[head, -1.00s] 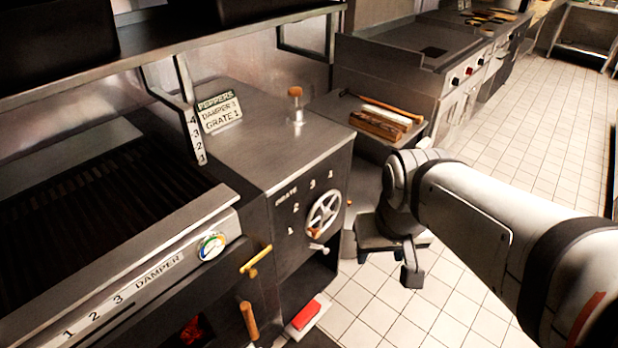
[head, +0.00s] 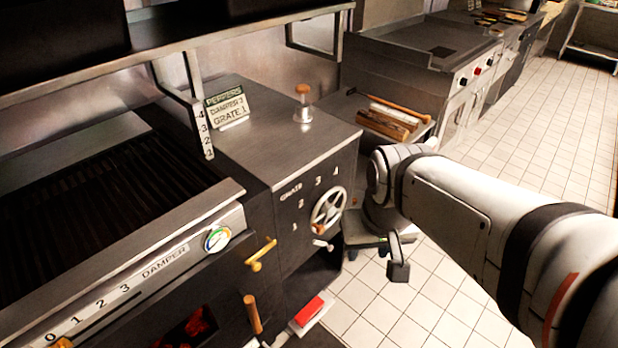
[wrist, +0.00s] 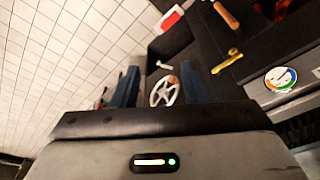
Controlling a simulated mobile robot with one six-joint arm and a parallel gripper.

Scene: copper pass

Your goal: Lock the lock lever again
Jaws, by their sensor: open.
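A small pale lever (head: 322,244), seemingly the lock lever, sticks out just below the spoked handwheel (head: 329,208) on the dark front of the grate cabinet. In the wrist view the lever (wrist: 165,66) shows between the fingers, just beyond the handwheel (wrist: 164,92). Whether it is locked I cannot tell. My gripper (wrist: 160,70) is open and empty, its dark fingers either side of the wheel in that view. In the head view my gripper (head: 398,262) hangs to the right of the wheel, apart from it, partly hidden by my arm.
A brass handle (head: 260,254) and a wooden handle (head: 252,314) stick out left of the wheel. A wood-loaded shelf (head: 350,102) stands behind my arm. Tiled floor (head: 450,290) is clear on the right.

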